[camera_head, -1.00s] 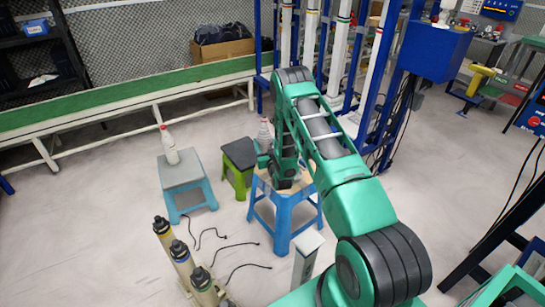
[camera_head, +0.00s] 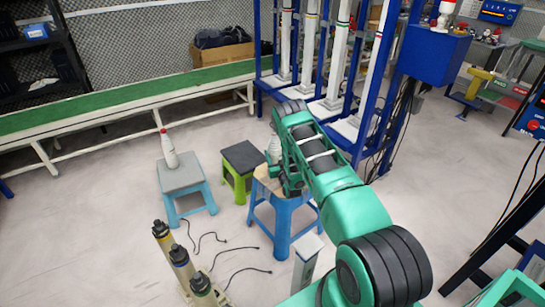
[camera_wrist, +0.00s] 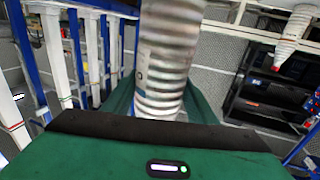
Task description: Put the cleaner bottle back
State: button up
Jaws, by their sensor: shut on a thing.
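My gripper (camera_head: 278,170) is shut on a pale ribbed bottle (camera_head: 274,150), at the rear left edge of the wooden-topped blue stool (camera_head: 284,208) in the head view. My arm hides part of the bottle and stool top; I cannot tell whether the bottle touches the stool. In the wrist view the held bottle (camera_wrist: 165,60) fills the middle between the green fingers of my gripper (camera_wrist: 160,104). A second white bottle with a red cap (camera_head: 169,150) stands upright on the grey-topped blue stool (camera_head: 186,180) at left; it also shows in the wrist view (camera_wrist: 293,35).
A green stool with a dark top (camera_head: 242,156) stands between the two blue stools. Several capped cylinders (camera_head: 182,264) and loose cables (camera_head: 245,247) are in front. A green-topped conveyor (camera_head: 100,108) runs behind. A blue rack (camera_head: 330,80) stands behind my arm.

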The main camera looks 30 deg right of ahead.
jog(key=o, duration=1.3)
jog(key=shift+c, duration=0.2)
